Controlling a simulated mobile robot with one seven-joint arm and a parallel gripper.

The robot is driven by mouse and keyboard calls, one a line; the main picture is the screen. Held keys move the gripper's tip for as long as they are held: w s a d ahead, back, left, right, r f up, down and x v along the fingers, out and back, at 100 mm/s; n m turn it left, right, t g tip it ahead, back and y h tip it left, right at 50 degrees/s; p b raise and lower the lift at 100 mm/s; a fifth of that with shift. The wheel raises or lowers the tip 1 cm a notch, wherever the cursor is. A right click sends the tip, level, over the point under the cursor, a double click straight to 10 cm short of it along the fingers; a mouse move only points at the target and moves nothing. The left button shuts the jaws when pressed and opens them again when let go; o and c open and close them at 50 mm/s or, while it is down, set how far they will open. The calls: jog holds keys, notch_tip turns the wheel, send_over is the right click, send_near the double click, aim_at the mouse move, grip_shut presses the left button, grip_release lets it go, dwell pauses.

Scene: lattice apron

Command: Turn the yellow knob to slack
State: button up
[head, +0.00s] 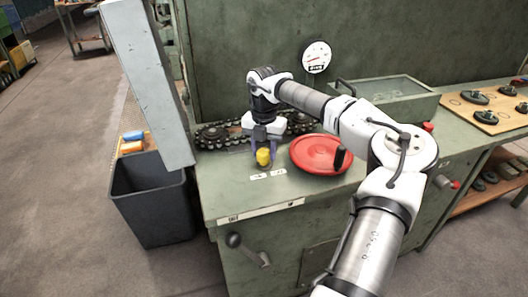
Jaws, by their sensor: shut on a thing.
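The yellow knob (263,157) stands on the green bench top, near its front left part. My gripper (264,152) points down over it and is shut on it, one finger on each side. Two small white labels lie on the bench just in front of the knob; their lettering is too small to read. The top of the knob shows between the fingers, and which way it is turned cannot be told.
A red handwheel (318,153) with a black handle lies close right of the knob. A dark chain (215,137) runs behind my gripper. A white dial gauge (316,57) is on the back panel. A grey post (150,80) and black bin (150,200) stand left.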

aim_at(264, 151)
jog(key=shift+m+b, duration=0.4)
jog(key=shift+m, duration=1.3)
jog(key=o, duration=1)
jog(key=shift+r, duration=0.1)
notch_tip(264, 151, up, 14)
jog(key=shift+f+b, duration=0.15)
jog(key=shift+b, duration=0.25)
